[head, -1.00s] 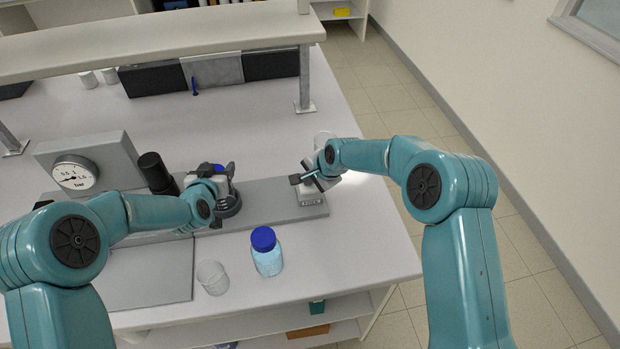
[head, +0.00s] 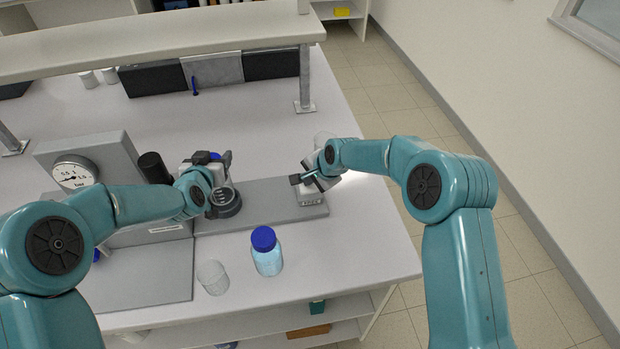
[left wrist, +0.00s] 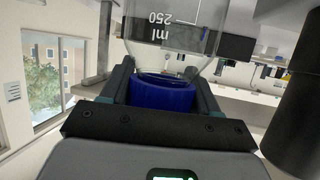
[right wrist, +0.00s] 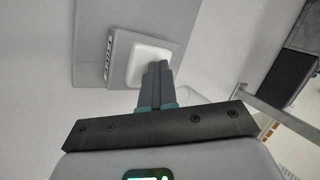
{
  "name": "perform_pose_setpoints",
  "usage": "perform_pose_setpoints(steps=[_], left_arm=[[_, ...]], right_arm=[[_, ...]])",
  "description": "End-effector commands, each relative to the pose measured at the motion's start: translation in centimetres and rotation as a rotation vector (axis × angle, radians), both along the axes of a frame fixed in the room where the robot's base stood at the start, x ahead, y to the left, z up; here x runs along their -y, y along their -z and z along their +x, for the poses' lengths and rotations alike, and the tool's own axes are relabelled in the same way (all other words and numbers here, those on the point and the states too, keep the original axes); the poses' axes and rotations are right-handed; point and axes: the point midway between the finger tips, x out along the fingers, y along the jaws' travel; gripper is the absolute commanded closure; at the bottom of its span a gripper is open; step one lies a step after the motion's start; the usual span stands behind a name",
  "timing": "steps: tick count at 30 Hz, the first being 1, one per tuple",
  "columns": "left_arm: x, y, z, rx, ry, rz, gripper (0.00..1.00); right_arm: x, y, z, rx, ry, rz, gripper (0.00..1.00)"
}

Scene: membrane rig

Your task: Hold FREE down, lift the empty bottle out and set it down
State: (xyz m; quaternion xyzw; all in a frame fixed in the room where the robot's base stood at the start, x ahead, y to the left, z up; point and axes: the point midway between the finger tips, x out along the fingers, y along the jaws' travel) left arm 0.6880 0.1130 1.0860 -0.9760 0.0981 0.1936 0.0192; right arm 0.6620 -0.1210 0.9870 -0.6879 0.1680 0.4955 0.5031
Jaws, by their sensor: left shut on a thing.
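The empty bottle is clear glass (left wrist: 175,30) with a blue cap (left wrist: 165,95). My left gripper (head: 213,158) is shut on the cap. In the head view the bottle (head: 222,190) hangs over the dark ring holder (head: 227,209) on the grey base; I cannot tell whether its bottom clears the ring. The FREE button is a white pad (right wrist: 148,62) on a small labelled box (head: 312,199) at the base's right end. My right gripper (right wrist: 160,72) has its fingers together, tips at the pad and seemingly touching it. How far the pad is pressed is hidden.
A blue-capped bottle with pale blue liquid (head: 266,255) and a clear cup (head: 212,277) stand in front of the base. A black cylinder (head: 154,168) and a gauge (head: 74,173) are at left. A shelf post (head: 305,80) stands behind. The bench's front right is clear.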

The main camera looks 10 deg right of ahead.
Motion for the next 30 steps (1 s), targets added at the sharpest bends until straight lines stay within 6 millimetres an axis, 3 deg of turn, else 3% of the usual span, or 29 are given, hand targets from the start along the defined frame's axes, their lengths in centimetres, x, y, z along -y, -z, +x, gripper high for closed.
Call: perform_pose_setpoints(steps=[12,24,30], left_arm=[[0.0,-1.9,0.0,0.003,-0.001,0.000,0.78],[0.0,-2.2,0.1,0.004,-0.001,0.000,0.78],[0.0,-2.1,0.0,0.003,-0.001,0.001,0.78]], right_arm=[[-0.1,0.6,-0.4,-0.016,-0.003,-0.001,1.00],[-0.1,0.6,-0.4,-0.017,-0.003,-0.001,1.00],[-0.1,-0.7,-0.4,-0.014,-0.004,-0.002,1.00]])
